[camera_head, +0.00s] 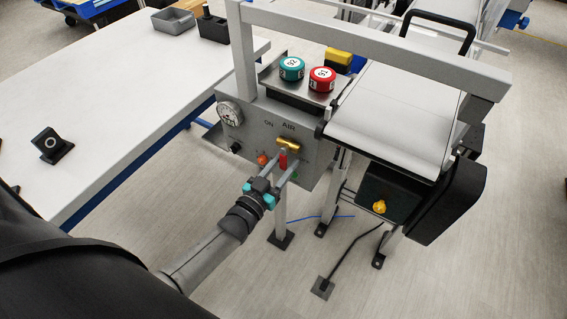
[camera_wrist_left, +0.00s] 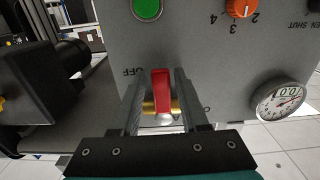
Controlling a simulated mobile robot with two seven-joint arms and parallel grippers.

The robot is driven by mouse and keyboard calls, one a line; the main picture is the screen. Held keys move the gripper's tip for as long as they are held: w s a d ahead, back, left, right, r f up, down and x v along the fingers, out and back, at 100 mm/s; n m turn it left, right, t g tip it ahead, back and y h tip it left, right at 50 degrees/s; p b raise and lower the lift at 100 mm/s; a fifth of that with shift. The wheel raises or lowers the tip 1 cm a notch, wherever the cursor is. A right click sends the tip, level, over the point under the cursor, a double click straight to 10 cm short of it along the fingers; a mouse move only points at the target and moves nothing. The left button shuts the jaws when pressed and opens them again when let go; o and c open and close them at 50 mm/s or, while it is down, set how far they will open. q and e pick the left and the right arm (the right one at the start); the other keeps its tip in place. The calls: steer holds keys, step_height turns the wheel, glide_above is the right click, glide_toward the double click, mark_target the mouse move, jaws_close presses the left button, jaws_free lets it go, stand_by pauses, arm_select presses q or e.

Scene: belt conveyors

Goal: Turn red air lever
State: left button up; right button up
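The red air lever (camera_head: 283,159) hangs down from a brass valve (camera_head: 288,144) on the grey panel (camera_head: 310,160), below the "AIR" label. In the left wrist view, which shows the panel upside down, the red lever (camera_wrist_left: 162,88) stands between my two fingers, near the "OFF" mark. My left gripper (camera_head: 286,163) is open around the lever. The wrist view of the gripper (camera_wrist_left: 162,85) shows a gap between each finger and the lever. My right gripper is in neither view.
A pressure gauge (camera_head: 230,113), an orange knob (camera_head: 262,159) and a green button (camera_wrist_left: 147,8) sit on the same panel. A belt conveyor (camera_head: 395,120) stands to the right. A white table (camera_head: 110,90) is at the left. Two round cans stand above the panel.

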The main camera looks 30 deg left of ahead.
arm_select(q)
steer(key=shift+o, duration=0.6)
steer(key=s+a+p, duration=0.1)
steer(key=s, duration=1.4)
steer(key=shift+p, duration=0.35)
steer(key=shift+a, duration=0.1)
